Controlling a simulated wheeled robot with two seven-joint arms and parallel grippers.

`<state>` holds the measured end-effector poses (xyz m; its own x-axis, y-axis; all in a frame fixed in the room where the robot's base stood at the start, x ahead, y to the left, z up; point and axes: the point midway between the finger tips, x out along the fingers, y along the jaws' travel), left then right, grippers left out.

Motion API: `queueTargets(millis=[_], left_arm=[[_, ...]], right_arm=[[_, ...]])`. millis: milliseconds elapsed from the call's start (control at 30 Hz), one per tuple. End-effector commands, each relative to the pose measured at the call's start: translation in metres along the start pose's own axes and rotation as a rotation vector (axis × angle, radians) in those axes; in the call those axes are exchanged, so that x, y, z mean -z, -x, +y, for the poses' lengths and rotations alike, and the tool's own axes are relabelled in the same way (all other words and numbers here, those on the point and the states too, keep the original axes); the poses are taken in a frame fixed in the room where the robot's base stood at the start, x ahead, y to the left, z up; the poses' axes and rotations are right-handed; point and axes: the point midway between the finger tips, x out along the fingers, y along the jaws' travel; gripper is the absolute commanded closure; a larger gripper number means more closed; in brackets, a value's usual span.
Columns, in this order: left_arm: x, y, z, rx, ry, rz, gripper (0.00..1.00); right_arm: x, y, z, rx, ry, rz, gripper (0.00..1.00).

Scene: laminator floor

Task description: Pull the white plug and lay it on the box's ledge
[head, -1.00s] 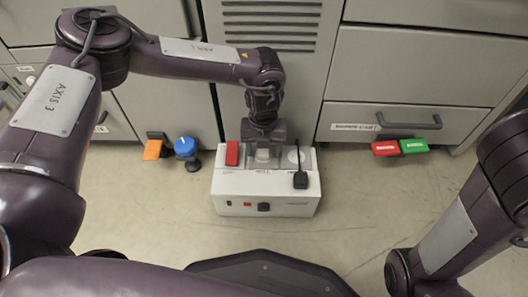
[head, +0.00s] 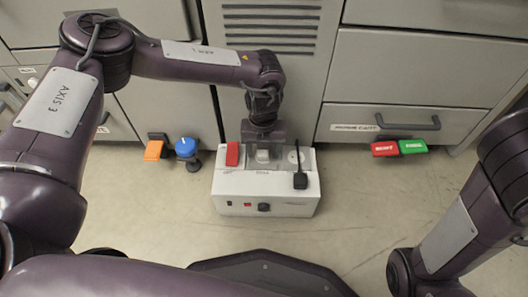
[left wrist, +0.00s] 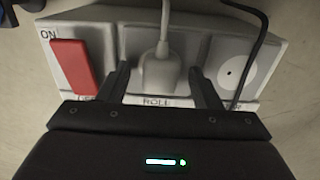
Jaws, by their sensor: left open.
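The white plug (left wrist: 160,72) sits in the middle socket, over the label "ROLL", with its grey-white cord running up. In the head view the plug (head: 263,156) shows just below my left gripper (head: 264,143). In the left wrist view my left gripper (left wrist: 160,80) is open, one finger on each side of the plug, with a visible gap on both sides. The white box (head: 240,186) stands on the floor, and its pale ledge (head: 265,180) lies in front of the sockets. My right gripper is out of view; only part of my right arm shows.
A red rocker switch (left wrist: 74,66) is left of the plug and a round empty socket (left wrist: 232,70) is right of it. A black plug (head: 300,180) with a cord lies on the ledge's right end. Grey cabinets stand close behind; the floor in front is clear.

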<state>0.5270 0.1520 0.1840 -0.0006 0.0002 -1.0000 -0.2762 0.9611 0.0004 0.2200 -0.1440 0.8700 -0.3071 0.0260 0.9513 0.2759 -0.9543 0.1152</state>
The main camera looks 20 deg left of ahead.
Motion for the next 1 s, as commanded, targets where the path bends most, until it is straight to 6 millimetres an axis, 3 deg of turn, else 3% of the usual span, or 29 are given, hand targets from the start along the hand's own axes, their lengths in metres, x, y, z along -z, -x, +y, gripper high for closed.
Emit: queueTargets(millis=[867,1000], left_arm=[[0.000,0.000,0.000,0.000,0.000,0.000,0.42],[0.000,0.000,0.000,0.000,0.000,0.000,0.59]], right_arm=[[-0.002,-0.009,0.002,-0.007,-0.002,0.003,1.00],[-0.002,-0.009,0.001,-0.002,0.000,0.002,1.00]])
